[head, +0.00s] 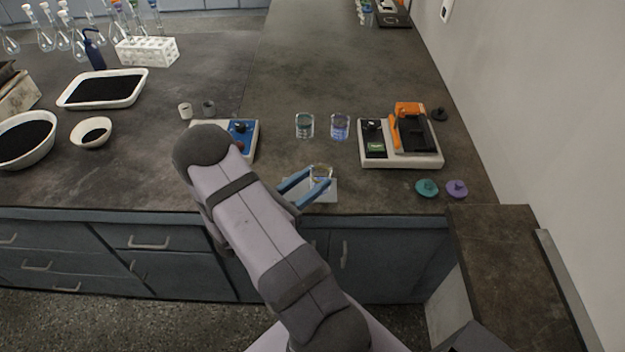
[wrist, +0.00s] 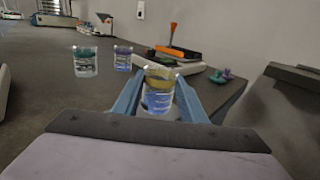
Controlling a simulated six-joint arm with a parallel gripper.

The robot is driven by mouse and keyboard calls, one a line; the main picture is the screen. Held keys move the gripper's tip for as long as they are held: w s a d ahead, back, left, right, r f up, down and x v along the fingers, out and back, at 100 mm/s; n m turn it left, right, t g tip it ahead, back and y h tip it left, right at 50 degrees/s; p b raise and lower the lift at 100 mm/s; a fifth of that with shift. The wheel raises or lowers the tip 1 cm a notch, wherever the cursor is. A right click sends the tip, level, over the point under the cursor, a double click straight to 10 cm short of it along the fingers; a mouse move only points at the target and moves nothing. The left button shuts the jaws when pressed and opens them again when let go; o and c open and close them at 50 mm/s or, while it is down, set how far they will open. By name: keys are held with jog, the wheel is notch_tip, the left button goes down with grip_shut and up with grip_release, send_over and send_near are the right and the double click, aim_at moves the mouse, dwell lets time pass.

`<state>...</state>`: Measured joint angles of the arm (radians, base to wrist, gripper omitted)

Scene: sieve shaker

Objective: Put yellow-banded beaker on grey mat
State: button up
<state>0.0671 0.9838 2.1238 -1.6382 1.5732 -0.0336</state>
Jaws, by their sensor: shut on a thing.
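The yellow-banded beaker (head: 321,170) is a small clear glass with a yellow band. My gripper (head: 319,178) is shut on it, with one blue finger on each side. In the wrist view the beaker (wrist: 159,93) stands upright between the fingers (wrist: 160,84), and its yellow band shows near the top. A pale grey mat (head: 325,194) lies at the bench's front edge, below my gripper and partly hidden by it. I cannot tell whether the beaker's base touches the mat.
A green-banded beaker (head: 304,125) and a purple-banded beaker (head: 339,126) stand behind. A device with an orange part (head: 409,112) is at the right, with teal (head: 427,187) and purple (head: 457,188) pieces in front. A blue-topped device (head: 243,133) is partly behind my arm.

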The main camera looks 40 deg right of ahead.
jog(key=shift+f, duration=0.2)
jog(key=o, duration=1.1)
jog(key=shift+r, duration=0.15)
